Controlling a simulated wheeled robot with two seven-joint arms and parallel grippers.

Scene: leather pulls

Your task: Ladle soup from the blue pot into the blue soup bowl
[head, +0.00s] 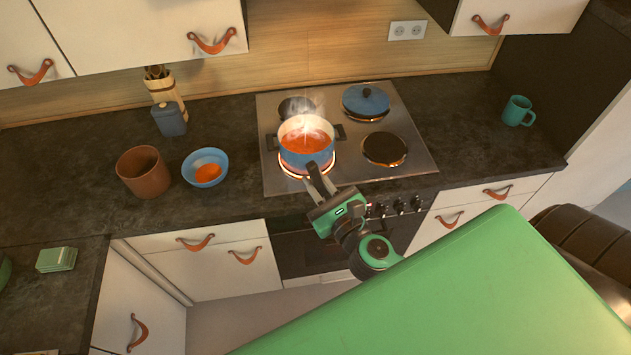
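The blue pot (307,157) stands on a glowing front-left burner, with orange-red soup (306,141) in it and steam above. The blue soup bowl (205,179) sits on the counter to the left of the stove, with some orange soup (208,171) in it. My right gripper (317,174) is in front of the pot, its fingers pointing at the pot's near side and overlapping it in the picture. I cannot tell whether they touch it or hold anything. No ladle can be clearly made out. My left gripper is not in view.
A brown pot (143,173) stands left of the bowl. A blue canister (169,120) and a utensil holder (163,90) stand behind. A lid (366,100) rests on the back-right burner. The front-right burner (384,149) is bare. A teal mug (517,111) stands at the right.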

